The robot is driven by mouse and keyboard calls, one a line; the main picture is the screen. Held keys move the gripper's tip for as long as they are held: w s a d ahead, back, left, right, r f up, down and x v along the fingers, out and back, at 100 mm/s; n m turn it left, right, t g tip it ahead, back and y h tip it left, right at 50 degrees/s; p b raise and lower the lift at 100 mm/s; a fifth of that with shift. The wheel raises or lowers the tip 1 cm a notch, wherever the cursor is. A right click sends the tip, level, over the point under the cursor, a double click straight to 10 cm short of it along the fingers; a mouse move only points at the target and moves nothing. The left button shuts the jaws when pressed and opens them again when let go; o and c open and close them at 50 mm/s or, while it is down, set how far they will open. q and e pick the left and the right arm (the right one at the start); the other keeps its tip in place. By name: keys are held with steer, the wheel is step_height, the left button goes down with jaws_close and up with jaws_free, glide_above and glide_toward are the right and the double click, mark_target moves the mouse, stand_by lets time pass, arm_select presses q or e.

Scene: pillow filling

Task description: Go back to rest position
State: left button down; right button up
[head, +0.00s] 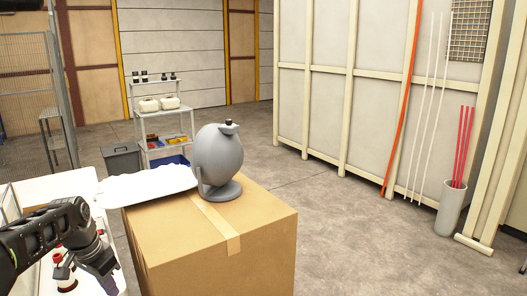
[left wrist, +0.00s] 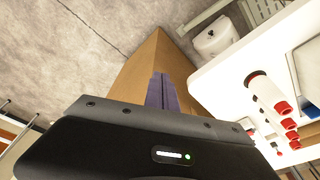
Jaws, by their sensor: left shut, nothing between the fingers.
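My left gripper (left wrist: 161,92) shows in the left wrist view with its fingers together and nothing between them. It points toward the side of the cardboard box. In the head view my left arm comes in from the left, low over the white table, with the gripper (head: 110,272) near the box's left side. A white pillow (head: 150,185) lies flat on the cardboard box (head: 190,245). A grey rounded device on a stand (head: 217,155) stands upright on the box beside the pillow. My right gripper is not in view.
The white table (head: 40,188) holds red-and-white cylinders (left wrist: 268,92). A shelf rack (head: 163,125) and a dark bin (head: 122,160) stand behind. A grey container with red rods (head: 451,207) stands at the right wall. Floor (head: 350,230) right of the box is clear.

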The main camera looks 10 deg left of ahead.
arm_select(q)
steer(key=w+d+f+n+t, duration=0.3)
steer(key=w+d+f, duration=0.1)
steer(key=w+f, duration=0.4)
steer(key=s+d+f+n+h, duration=0.1)
steer(key=s+d+f, duration=0.2)
steer(key=d+f, duration=0.55)
steer(key=s+d+f+n+h, duration=0.15)
steer(key=s+d+f, duration=0.25)
steer(key=d+f, duration=0.4)
steer(key=s+d+f+g, duration=0.1)
steer(key=s+d+f, duration=0.3)
steer(key=s, duration=0.4)
steer(key=s+d+f+g+b, duration=0.1)
steer(key=s+d+f+g, duration=0.1)
steer(key=s+d+f, duration=0.3)
steer(key=s+d+f+g+h+b, duration=0.1)
steer(key=s+d+f, duration=0.4)
steer(key=s, duration=0.8)
steer(key=shift+d+f+g, duration=0.2)
steer(key=shift+d+g, duration=0.2)
steer(key=shift+d, duration=0.3)
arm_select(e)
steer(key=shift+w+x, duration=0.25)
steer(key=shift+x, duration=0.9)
arm_select(q)
steer(key=c, duration=2.2)
jaws_free()
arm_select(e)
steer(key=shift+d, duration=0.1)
